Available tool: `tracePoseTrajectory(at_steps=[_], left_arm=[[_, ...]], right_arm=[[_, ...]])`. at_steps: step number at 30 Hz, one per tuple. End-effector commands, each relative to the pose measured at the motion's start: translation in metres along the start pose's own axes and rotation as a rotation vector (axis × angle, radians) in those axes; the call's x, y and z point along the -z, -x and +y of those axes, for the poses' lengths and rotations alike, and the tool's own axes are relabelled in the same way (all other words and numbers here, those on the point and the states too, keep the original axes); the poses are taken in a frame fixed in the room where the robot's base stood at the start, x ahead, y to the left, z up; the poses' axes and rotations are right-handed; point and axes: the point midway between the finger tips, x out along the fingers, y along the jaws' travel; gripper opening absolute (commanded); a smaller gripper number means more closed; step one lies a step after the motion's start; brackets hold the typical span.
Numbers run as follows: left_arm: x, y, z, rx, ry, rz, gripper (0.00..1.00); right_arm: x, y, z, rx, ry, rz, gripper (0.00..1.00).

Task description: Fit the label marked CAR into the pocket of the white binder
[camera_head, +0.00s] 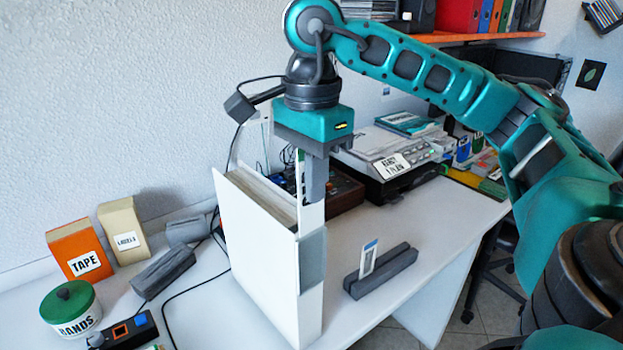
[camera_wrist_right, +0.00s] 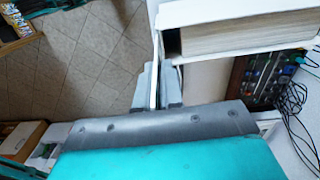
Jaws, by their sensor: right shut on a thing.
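The white binder (camera_head: 262,262) stands upright on the white table, its page block showing at the top. A grey pocket (camera_head: 313,260) is on its spine. My right gripper (camera_head: 312,182) points down just above the spine and is shut on a thin label (camera_head: 300,178). The label is seen nearly edge-on, so its marking is not readable. In the right wrist view the label (camera_wrist_right: 154,88) stands between the fingers of my right gripper (camera_wrist_right: 157,90), close beside the binder (camera_wrist_right: 235,15). Whether the label's lower end is inside the pocket cannot be told. My left gripper is not in view.
A grey slotted stand (camera_head: 381,272) holds another label (camera_head: 369,258) to the right of the binder. A TAPE box (camera_head: 78,250), a LABELS box (camera_head: 124,231) and a BANDS jar (camera_head: 71,308) stand at left. A scale-like device (camera_head: 390,158) is behind.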

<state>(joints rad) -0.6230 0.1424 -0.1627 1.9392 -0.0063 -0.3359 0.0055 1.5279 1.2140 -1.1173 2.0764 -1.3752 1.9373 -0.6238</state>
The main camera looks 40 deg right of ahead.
Motion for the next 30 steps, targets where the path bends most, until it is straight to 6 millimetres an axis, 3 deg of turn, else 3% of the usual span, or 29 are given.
tracePoseTrajectory(at_steps=[14,15,23,30], left_arm=[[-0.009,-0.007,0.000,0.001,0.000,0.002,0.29],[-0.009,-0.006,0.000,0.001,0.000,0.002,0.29],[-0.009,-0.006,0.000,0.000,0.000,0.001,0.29],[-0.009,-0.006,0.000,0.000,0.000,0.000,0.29]], right_arm=[[0.000,-0.012,0.000,0.000,0.000,0.000,0.00],[0.000,-0.012,0.000,0.000,0.000,0.000,0.07],[0.000,-0.011,0.000,0.000,0.001,0.000,0.32],[0.000,-0.011,0.000,0.000,0.001,0.000,0.32]])
